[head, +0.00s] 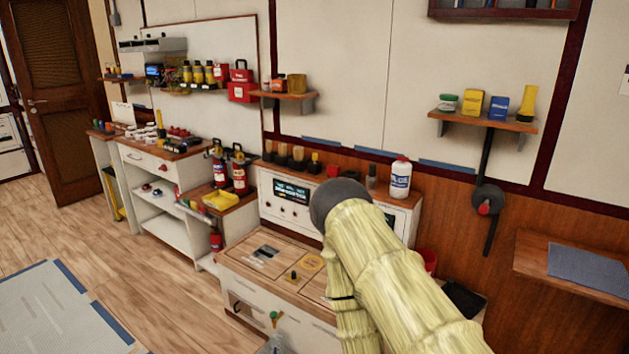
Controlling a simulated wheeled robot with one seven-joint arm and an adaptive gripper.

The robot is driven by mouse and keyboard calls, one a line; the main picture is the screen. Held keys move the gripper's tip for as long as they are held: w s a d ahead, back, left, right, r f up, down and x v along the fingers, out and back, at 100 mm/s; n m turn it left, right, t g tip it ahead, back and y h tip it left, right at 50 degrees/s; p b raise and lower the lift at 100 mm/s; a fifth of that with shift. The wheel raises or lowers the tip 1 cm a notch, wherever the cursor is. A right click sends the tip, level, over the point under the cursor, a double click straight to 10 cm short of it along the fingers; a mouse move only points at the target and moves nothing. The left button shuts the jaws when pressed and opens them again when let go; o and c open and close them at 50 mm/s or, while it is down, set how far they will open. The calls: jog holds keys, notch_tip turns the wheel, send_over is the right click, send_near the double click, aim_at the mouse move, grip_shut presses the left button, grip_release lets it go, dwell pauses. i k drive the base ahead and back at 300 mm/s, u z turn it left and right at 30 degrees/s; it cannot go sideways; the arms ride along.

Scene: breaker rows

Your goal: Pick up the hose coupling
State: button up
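I cannot pick out the hose coupling with certainty in the head view. A small dark upright fitting (293,274) stands on a yellowish patch on the low wooden counter (240,262), but it is too small to identify. My arm, pale yellow with a dark rounded joint, rises from the bottom right and bends back down, covering the right part of that counter. My gripper does not show, so its fingers and anything in them are hidden.
Two red extinguishers (239,172) and a yellow tray (221,201) stand left of the counter. A white bottle (400,178) stands on the ledge behind my arm. Wall shelf (484,121) and wooden ledge (571,264) jut out at right. Floor at left (130,250) is clear.

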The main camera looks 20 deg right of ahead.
aim_at(372, 175)
jog(key=u, duration=0.45)
jog(key=i, duration=1.75)
jog(key=z, duration=0.6)
